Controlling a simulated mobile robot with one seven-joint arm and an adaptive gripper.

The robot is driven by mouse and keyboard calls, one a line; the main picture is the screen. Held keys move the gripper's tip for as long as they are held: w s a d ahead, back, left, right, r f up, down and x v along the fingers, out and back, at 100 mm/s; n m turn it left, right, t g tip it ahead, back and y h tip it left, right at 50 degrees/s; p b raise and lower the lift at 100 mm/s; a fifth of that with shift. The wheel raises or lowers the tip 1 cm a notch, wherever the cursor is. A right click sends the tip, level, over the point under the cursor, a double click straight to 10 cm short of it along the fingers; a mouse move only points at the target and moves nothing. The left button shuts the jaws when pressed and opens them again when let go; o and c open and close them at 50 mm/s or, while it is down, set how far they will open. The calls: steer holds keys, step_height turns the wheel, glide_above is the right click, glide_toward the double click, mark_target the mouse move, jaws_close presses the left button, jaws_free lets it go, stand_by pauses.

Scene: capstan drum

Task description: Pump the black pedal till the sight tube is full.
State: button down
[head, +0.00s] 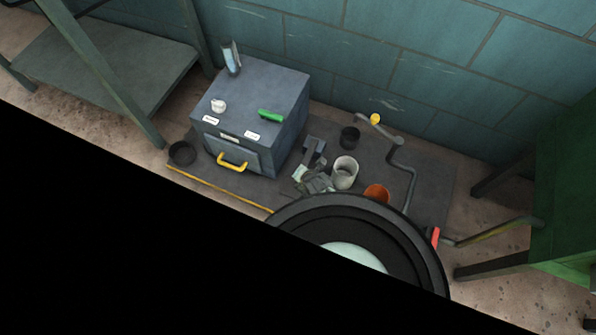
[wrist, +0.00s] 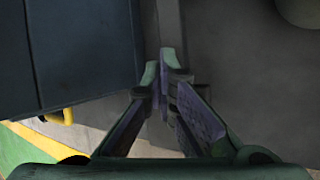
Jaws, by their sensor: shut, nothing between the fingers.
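The sight tube (head: 231,58) stands upright at the back left of the blue-grey box (head: 222,125) in the head view. It has a pale blue look, but its level is too small to read. A dark pedal-like piece (head: 315,148) sits low beside the box's right side; its exact height is unclear. My gripper (head: 303,176) is just in front of this piece, near the box's lower right edge. In the wrist view my gripper (wrist: 163,80) is shut and empty, its fingertips close to the box side (wrist: 85,50). The fingers hide part of what lies below.
A green lever (head: 271,115) and white knob (head: 218,105) are on the box top; a yellow handle (head: 232,163) is on its front. A white cup (head: 344,172), dark cup (head: 349,137) and orange pot (head: 377,193) stand nearby. A crank (head: 395,145) stands to the right.

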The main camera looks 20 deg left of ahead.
steer(key=shift+s+d+f+b, duration=0.1)
steer(key=shift+s+f+b, duration=0.05)
steer(key=shift+f+b, duration=0.8)
steer(key=shift+r, duration=0.1)
stand_by(0.8)
steer(key=shift+w+r+p, duration=0.2)
steer(key=shift+r+p, duration=0.8)
steer(key=shift+r, duration=0.15)
steer(key=shift+w+r+p, duration=0.2)
steer(key=shift+r+p, duration=0.3)
steer(key=shift+r, duration=0.35)
steer(key=shift+w+r+p, duration=0.2)
steer(key=shift+r+p, duration=0.3)
steer(key=shift+r, duration=0.45)
